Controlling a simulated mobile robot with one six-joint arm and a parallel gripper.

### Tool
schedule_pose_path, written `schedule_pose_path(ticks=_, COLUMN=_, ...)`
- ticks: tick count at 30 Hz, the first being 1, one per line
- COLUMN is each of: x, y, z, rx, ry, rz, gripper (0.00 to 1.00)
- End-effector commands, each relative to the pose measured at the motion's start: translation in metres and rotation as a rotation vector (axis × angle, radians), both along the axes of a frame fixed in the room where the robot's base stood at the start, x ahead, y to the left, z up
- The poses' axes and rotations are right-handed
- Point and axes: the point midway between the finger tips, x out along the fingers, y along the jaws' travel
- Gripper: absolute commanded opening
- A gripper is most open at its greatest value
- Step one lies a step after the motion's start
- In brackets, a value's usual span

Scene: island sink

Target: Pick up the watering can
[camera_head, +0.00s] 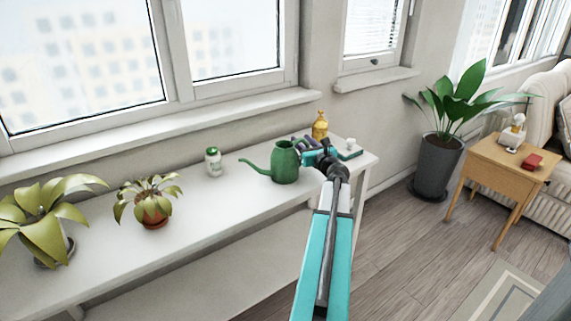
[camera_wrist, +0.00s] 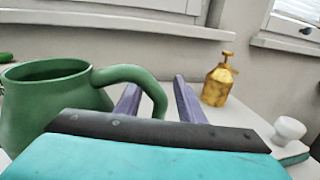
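The green watering can (camera_head: 285,163) stands upright on the white bench, its spout pointing left in the head view. In the wrist view its body (camera_wrist: 40,108) fills the left side, and its handle (camera_wrist: 130,73) curves to the right. My gripper (camera_head: 308,144) is at the handle side of the can. In the wrist view its two purple fingers (camera_wrist: 157,98) are spread apart, with the outer bend of the handle showing in the gap between them. I cannot tell whether a finger touches the handle. Its lower end is hidden behind my gripper body.
A gold spray bottle (camera_head: 320,126) stands behind my gripper, with a small white-topped item (camera_head: 350,145) to its right. The window wall runs behind.

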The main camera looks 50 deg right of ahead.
Motion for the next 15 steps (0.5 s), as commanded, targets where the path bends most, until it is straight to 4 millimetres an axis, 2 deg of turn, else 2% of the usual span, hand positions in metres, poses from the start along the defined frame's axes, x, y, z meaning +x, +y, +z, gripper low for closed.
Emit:
schedule_pose_path(ticks=12, x=0.0, y=0.0004, z=0.0, rx=0.0, ry=0.0, rz=0.0, gripper=0.35)
schedule_pose_path(ticks=15, x=0.0, y=0.0004, z=-0.0001, rx=0.0, ry=0.0, rz=0.0, gripper=0.19)
